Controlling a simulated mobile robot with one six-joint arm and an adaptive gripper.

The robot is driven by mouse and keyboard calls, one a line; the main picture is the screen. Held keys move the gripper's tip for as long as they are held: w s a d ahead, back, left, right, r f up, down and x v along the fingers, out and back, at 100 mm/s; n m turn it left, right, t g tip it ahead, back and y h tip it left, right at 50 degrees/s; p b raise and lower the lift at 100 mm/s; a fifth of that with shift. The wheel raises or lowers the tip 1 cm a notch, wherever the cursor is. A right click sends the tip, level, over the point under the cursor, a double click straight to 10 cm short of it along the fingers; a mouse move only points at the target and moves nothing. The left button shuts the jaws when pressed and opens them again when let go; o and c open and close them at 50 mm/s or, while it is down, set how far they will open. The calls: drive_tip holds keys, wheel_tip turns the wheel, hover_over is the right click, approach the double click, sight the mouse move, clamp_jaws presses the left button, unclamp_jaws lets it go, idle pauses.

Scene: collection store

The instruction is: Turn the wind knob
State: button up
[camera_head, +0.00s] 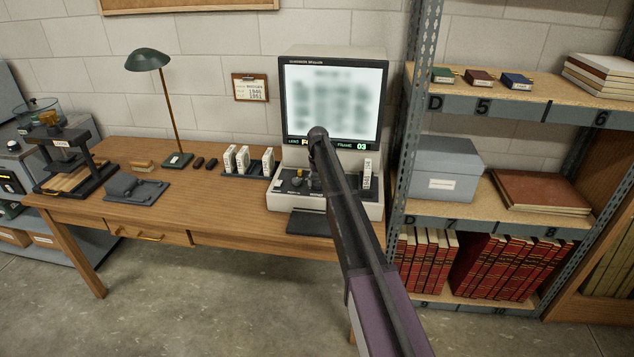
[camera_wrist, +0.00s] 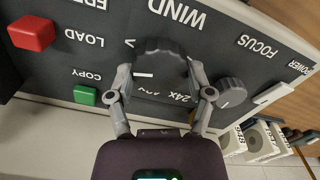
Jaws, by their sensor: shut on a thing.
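The wind knob (camera_wrist: 160,62) is a dark round knob with a white mark, under the WIND label on the reader's dark control panel (camera_wrist: 105,50) in the wrist view. My gripper (camera_wrist: 160,78) has one finger at each side of this knob and is shut on it. In the head view the microfilm reader (camera_head: 333,100) stands on the desk with a blurred lit screen. My arm hides much of its panel there, and the wind knob cannot be made out.
A smaller focus knob (camera_wrist: 232,92) sits close beside my right finger. A red load button (camera_wrist: 32,33) and green copy button (camera_wrist: 85,95) lie to the left. White film boxes (camera_head: 243,160) stand left of the reader. A metal shelf (camera_head: 480,215) stands close on the right.

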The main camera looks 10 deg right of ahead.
drive_tip(key=shift+m, duration=1.3)
drive_tip(key=shift+s, duration=0.1)
drive_tip(key=o, duration=1.1)
drive_tip(key=shift+n, duration=0.8)
drive_tip(key=s+r+p, duration=0.1)
drive_tip(key=s, duration=1.4)
drive_tip(key=s+r+p, duration=0.1)
drive_tip(key=s, duration=1.4)
drive_tip(key=s+r+p, duration=0.1)
drive_tip(key=s, duration=1.4)
drive_tip(key=shift+s+a+r+p, duration=0.15)
drive_tip(key=shift+s+r+p, duration=0.2)
